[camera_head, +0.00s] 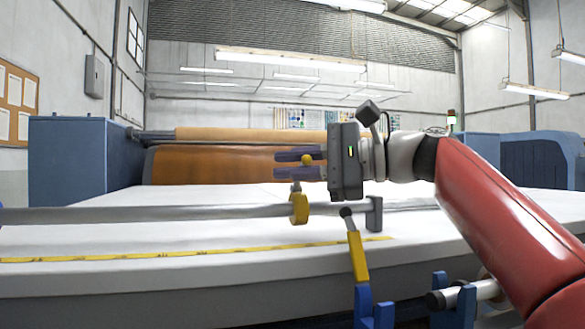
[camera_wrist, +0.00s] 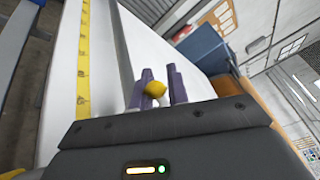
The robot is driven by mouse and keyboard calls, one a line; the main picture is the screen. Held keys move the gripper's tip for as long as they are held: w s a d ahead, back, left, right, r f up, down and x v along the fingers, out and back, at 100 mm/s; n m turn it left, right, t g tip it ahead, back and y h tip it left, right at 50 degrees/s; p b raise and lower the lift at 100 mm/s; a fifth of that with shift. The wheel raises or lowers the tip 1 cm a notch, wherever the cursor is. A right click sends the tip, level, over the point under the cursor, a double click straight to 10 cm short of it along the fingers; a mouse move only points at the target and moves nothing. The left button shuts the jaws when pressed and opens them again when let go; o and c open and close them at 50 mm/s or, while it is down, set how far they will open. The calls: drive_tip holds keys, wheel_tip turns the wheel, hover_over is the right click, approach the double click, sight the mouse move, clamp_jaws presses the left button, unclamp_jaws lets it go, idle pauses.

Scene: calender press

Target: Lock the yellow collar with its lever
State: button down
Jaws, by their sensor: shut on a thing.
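The yellow collar (camera_head: 299,208) sits around the grey bar (camera_head: 230,211) that runs across the white table. A short lever rises from the collar and ends in a yellow knob (camera_head: 306,159). My gripper (camera_head: 292,164) comes in from the right, above the collar, with its two purple fingers shut on the knob. In the wrist view the yellow knob (camera_wrist: 156,89) shows between the fingers (camera_wrist: 162,88); the collar cannot be made out there. The lever appears roughly upright; its lower part is small in the picture.
A grey end block (camera_head: 374,214) holds the bar at the right. A yellow handle (camera_head: 357,257) with a dark ball top stands in front of the table edge. A yellow measuring tape (camera_head: 190,253) lies on the table (camera_head: 100,239). A brown roller (camera_head: 215,165) is behind.

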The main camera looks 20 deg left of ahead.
drive_tip(key=c, duration=1.5)
unclamp_jaws()
drive_tip(key=d, duration=0.7)
drive_tip(key=shift+w+d+r, duration=0.15)
drive_tip(key=shift+d+r, duration=0.1)
drive_tip(key=shift+d, duration=0.15)
drive_tip(key=shift+c, duration=0.4)
